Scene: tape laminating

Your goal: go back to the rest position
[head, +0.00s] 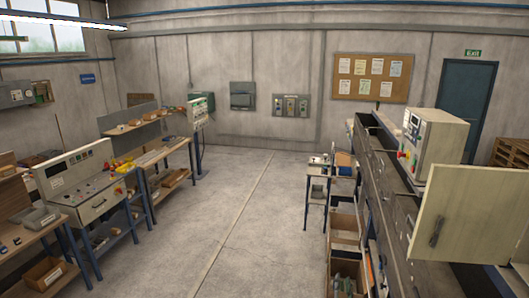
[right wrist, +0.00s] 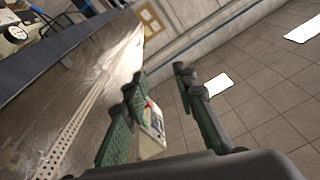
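My right gripper (right wrist: 160,84) shows in the right wrist view with its two green-padded fingers apart and nothing held between them. A pale control box (right wrist: 153,132) shows behind the gap between the fingers, and I cannot tell its distance. A long metal machine surface (right wrist: 80,95) lies to the left of the fingers. In the head view I cannot make out either gripper clearly. My left gripper is not in view.
In the head view a long dark machine (head: 385,180) with a control box (head: 432,140) and an open cream door (head: 455,225) stands at right. Workbenches with a control console (head: 85,180) line the left. The central floor (head: 235,215) is clear.

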